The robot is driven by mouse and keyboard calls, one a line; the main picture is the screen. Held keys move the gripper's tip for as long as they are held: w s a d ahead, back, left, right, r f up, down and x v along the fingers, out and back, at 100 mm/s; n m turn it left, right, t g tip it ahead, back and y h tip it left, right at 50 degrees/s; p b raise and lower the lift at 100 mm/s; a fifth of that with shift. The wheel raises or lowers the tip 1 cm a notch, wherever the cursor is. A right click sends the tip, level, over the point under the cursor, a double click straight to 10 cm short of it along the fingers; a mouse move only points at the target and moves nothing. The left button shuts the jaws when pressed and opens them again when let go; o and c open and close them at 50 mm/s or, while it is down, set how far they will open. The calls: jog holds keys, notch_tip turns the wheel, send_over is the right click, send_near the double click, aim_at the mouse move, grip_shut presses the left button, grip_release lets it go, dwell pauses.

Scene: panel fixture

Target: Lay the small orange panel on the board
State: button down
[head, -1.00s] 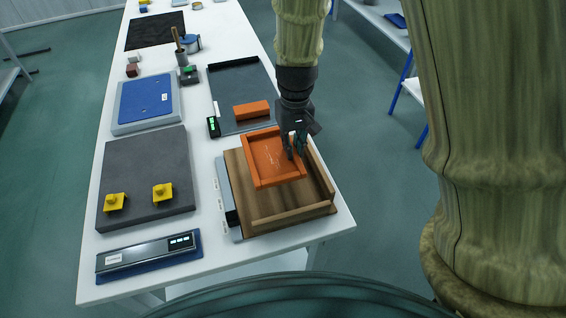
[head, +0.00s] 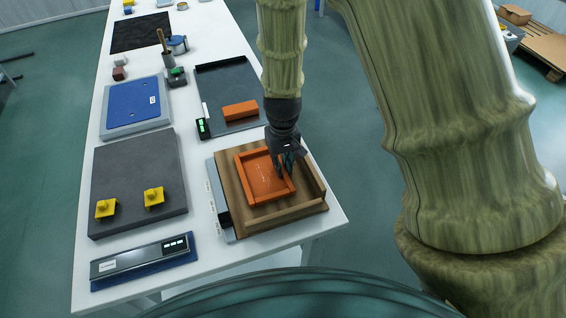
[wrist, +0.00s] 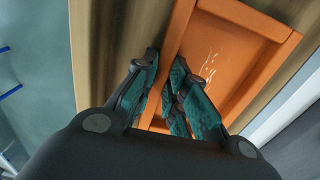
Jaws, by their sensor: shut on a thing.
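The small orange panel (head: 264,177) is a shallow tray shape with raised rims and pale marks on its face. It is over the wooden board (head: 234,215), inside the board's raised edge strips. My gripper (head: 285,172) is shut on the panel's right rim. In the wrist view my gripper (wrist: 167,98) has its fingers on either side of the orange rim of the panel (wrist: 226,52). The wooden board (wrist: 104,45) shows beneath. I cannot tell whether the panel's underside fully touches the board.
An orange block (head: 240,110) lies on a dark tray (head: 222,82) behind the board. A dark grey slab (head: 135,170) with two yellow knobbed pieces is at the left. A device with a lit display (head: 145,261) sits at the front left. Floor is open right of the table.

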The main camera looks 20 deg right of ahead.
jog(key=c, duration=1.4)
grip_release()
jog(key=shift+c, duration=0.2)
jog(key=shift+r, duration=0.15)
notch_tip(320, 180, up, 12)
jog(key=b, duration=0.1)
